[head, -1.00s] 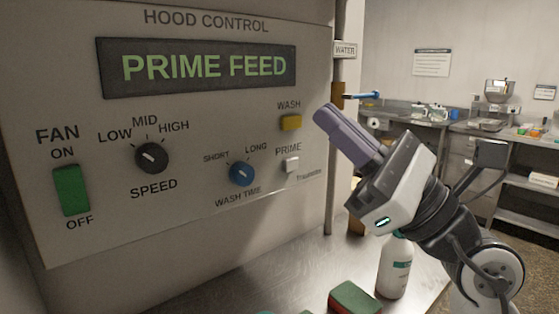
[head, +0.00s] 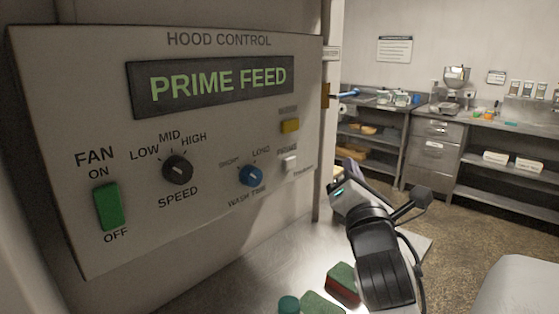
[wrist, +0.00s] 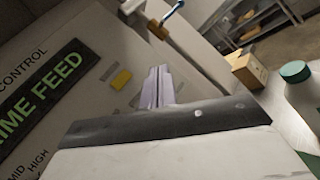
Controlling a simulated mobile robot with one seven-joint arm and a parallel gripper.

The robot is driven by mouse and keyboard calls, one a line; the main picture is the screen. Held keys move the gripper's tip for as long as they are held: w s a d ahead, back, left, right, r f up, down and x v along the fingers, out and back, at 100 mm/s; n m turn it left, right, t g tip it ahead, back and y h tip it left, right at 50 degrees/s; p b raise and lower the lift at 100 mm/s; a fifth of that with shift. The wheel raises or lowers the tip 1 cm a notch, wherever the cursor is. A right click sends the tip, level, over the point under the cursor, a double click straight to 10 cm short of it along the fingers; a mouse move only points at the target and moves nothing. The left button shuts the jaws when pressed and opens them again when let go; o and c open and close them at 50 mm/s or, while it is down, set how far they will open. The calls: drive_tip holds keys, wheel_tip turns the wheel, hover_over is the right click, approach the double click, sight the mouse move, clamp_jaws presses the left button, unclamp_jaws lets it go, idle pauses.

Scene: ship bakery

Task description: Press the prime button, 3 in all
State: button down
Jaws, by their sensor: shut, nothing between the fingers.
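The hood control panel (head: 60,150) fills the left of the head view, and its display (head: 215,85) reads PRIME FEED. The white prime button (head: 289,163) is at the panel's lower right, below the yellow wash button (head: 289,126). My gripper (head: 352,172) is right of the prime button in the head view, its fingers mostly hidden behind its own body. In the wrist view my gripper's fingers (wrist: 158,72) are together and empty, pointing toward the panel. The yellow button (wrist: 121,79) shows left of the fingertips; the prime button is hidden there. I cannot tell whether the fingers touch the panel.
The green fan switch (head: 108,206), speed knob (head: 177,169) and blue wash time knob (head: 250,175) are on the panel. Below, sponges (head: 343,283) lie on the counter. A blue-handled valve (head: 348,93) is beside the panel. A white bottle (wrist: 302,95) with a green cap is at right in the wrist view.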

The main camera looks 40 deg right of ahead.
sight(290, 163)
drive_tip(key=f, duration=0.1)
drive_tip(key=w+f+y, duration=0.1)
drive_tip(key=a+f+n, duration=0.1)
drive_tip(key=shift+w+g+y, duration=0.15)
drive_tip(key=shift+g+y, duration=0.15)
drive_tip(key=shift+y, duration=0.1)
drive_tip(key=w+p, duration=0.4)
drive_tip(key=w, duration=0.4)
drive_tip(key=shift+w+a, duration=0.35)
drive_tip(key=shift+w, duration=0.05)
drive_tip(key=shift+w, duration=0.1)
idle(1.6)
drive_tip(key=shift+w, duration=0.35)
